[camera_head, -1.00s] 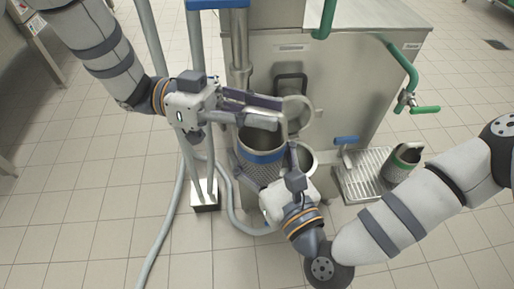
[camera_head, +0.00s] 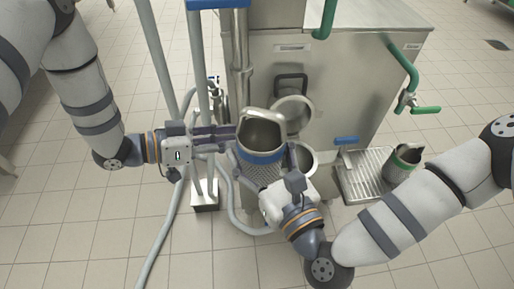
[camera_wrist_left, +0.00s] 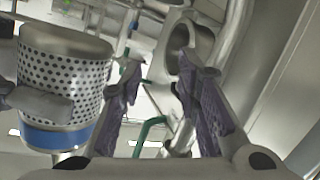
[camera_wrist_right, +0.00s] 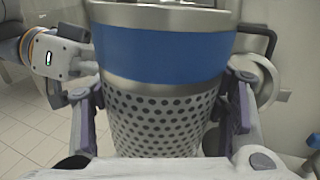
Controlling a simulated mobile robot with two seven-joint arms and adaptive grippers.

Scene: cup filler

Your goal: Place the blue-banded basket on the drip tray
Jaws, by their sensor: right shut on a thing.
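The blue-banded basket (camera_head: 261,150) is a steel cup with a perforated lower wall, held up in front of the machine, its open top tipped toward the head camera. My right gripper (camera_wrist_right: 165,118) is shut on its perforated part, one finger on each side. My left gripper (camera_head: 222,138) is open and empty just left of the basket; in the left wrist view its fingers (camera_wrist_left: 160,95) are spread, with the basket (camera_wrist_left: 62,85) outside them. The drip tray (camera_head: 357,182) is a ribbed steel tray on the machine's front right.
A blue-handled tap (camera_head: 346,141) is at the tray's back. A round opening with a raised lid (camera_head: 294,113) is behind the basket. Pipes and a hose (camera_head: 167,235) run at the left.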

